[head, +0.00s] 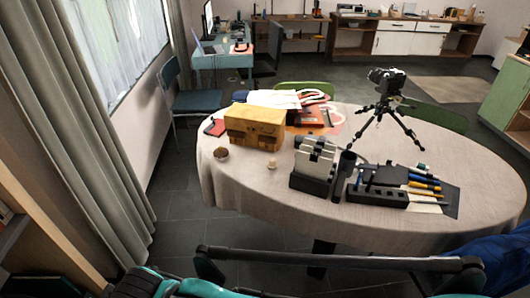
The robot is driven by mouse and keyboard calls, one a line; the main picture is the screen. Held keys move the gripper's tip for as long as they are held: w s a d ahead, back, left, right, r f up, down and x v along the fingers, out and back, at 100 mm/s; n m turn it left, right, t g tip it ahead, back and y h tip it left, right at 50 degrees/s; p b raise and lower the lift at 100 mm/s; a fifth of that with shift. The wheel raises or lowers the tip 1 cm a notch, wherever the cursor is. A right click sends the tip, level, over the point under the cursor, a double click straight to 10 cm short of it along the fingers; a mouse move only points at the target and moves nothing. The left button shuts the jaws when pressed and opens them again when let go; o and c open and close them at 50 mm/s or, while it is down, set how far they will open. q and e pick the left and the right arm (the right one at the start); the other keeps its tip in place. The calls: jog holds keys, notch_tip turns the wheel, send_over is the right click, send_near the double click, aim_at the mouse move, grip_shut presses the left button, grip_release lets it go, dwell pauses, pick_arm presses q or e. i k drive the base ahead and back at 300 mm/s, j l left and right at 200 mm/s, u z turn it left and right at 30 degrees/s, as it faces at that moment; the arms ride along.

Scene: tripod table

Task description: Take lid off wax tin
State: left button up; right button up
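A small round container with a brownish top (221,154) stands at the left front of the oval table (240,188). It may be the wax tin, but it is too small to tell tin from lid. A small cream-coloured piece (271,166) sits to its right, apart from it. I cannot make out either gripper in the head view, and nothing touches the small container.
A yellow-brown box (255,127) stands just behind the small container. A black-and-white block holder (314,163), a tool roll (433,191) and a camera on a tripod (386,95) are to the right. The table's left front edge is clear.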

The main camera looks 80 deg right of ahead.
aim_at(221, 152)
jog(key=z, duration=2.2)
jog(key=i+j+z, duration=0.2)
jog(key=i, duration=0.25)
jog(key=i+j+z, duration=0.15)
jog(key=i, duration=0.35)
jog(key=i+j+z, duration=0.2)
jog(key=i, duration=0.25)
jog(key=i+j+z, duration=0.15)
jog(key=i+j, duration=0.15)
jog(key=i, duration=0.15)
